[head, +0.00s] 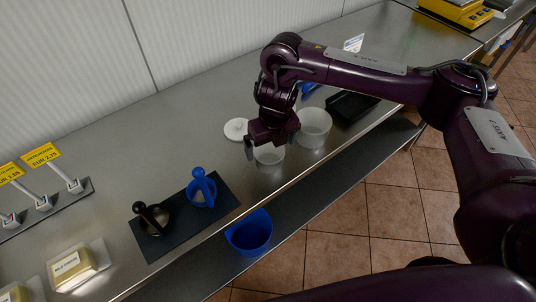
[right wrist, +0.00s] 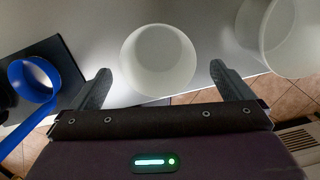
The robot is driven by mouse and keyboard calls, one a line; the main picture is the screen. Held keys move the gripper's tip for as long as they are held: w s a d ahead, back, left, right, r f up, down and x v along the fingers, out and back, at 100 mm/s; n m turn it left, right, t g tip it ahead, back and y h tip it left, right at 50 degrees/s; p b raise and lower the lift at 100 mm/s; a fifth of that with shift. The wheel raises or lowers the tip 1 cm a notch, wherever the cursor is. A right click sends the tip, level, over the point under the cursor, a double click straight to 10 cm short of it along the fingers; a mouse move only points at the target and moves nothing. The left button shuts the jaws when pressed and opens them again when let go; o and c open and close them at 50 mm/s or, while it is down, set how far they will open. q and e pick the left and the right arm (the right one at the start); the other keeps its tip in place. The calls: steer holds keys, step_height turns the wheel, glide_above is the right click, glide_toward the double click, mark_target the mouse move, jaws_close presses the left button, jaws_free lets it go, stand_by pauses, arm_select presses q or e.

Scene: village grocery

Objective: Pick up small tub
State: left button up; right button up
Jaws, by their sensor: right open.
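The small tub (head: 269,155) is a white, round, open container on the steel counter, partly hidden by my right gripper in the head view. It also shows in the right wrist view (right wrist: 158,62), upright and empty-looking. My right gripper (head: 268,145) is open above it. In the right wrist view the two fingers (right wrist: 155,88) stand left and right of the tub, with gaps on both sides, apart from it. A larger white tub (head: 314,127) stands just to the right; it shows at the right of the right wrist view (right wrist: 278,35). My left gripper is not in view.
A white lid (head: 236,129) lies behind the small tub. A dark mat (head: 222,193) with a blue-handled tool (head: 202,188) and a black-handled one (head: 152,219) is to the left. A black tray (head: 352,106) is to the right. A blue bin (head: 250,236) sits below the counter's front edge.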

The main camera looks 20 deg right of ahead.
mark_target(268, 160)
step_height(268, 160, down, 2)
steer(key=shift+a+f, duration=0.1)
steer(key=f, duration=0.2)
steer(key=shift+w+f+b, duration=0.3)
steer(key=shift+w, duration=0.1)
steer(key=shift+a+f, duration=0.1)
steer(key=shift+f, duration=0.25)
steer(key=shift+w, duration=0.1)
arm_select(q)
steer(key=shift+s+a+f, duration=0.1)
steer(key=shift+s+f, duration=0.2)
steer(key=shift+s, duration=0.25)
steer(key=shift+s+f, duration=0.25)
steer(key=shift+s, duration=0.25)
arm_select(e)
steer(key=c, duration=1)
